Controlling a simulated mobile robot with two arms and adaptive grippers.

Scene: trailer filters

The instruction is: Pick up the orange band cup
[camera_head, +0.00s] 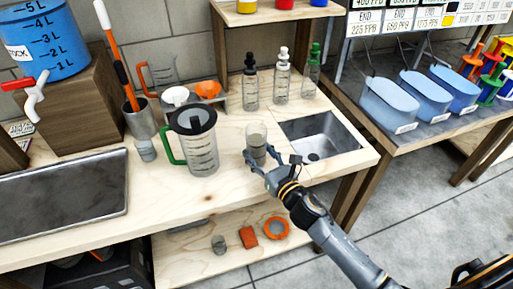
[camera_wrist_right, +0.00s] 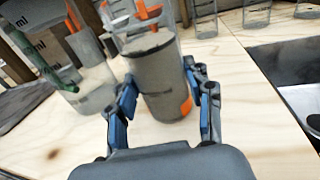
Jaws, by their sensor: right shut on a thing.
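The orange band cup (camera_head: 257,140) is a clear, greyish cup standing upright near the front of the wooden counter, left of the sink. In the right wrist view the cup (camera_wrist_right: 158,78) fills the space between the fingers, with an orange patch low on its right side. My right gripper (camera_head: 262,163) comes from the front right and is shut on the cup, with a blue-padded finger on each side. I cannot tell whether the cup's base touches the counter. My left gripper is not in view.
A large pitcher with a green handle (camera_head: 197,148) stands close left of the cup. The sink (camera_head: 325,137) lies to the right. Several dropper bottles (camera_head: 251,85) stand behind. A blue water tank (camera_head: 48,42) is at the far left. The counter's front edge is clear.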

